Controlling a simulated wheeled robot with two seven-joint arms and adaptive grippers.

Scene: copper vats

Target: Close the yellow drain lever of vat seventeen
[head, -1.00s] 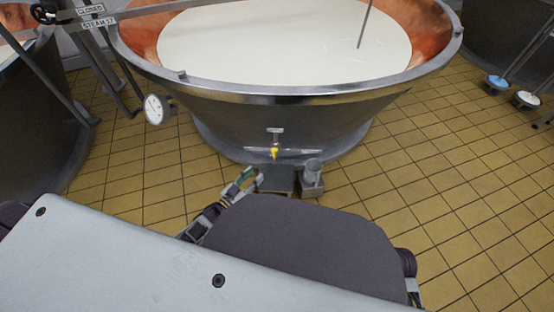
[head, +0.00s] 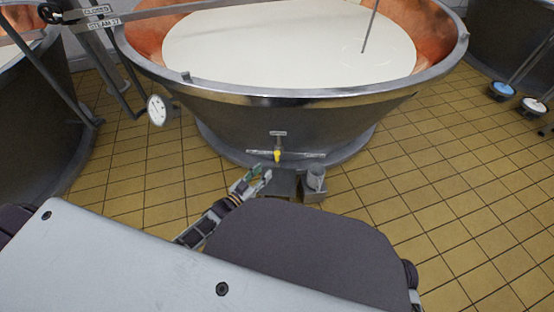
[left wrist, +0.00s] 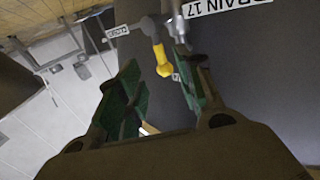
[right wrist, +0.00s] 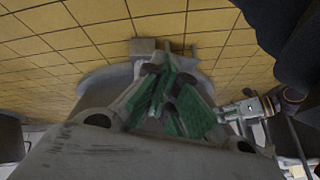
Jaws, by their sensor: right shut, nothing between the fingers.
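Vat seventeen (head: 290,112) is a wide metal vat with a copper inside, full of white liquid. The yellow drain lever (head: 277,155) sits low on its front and points downward; it also shows in the left wrist view (left wrist: 162,60). A plate reading DRAIN 17 (left wrist: 228,6) and a small plate reading CLOSED (left wrist: 118,31) are beside it. My left gripper (head: 257,181) is open just short of the lever, empty. In the left wrist view the lever appears beyond the gap between its green fingertips. My right gripper (right wrist: 165,88) is shut and empty, away from the lever, above the tiled floor.
A dial gauge (head: 158,110) hangs at the vat's left. Another vat (head: 45,130) stands at left.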

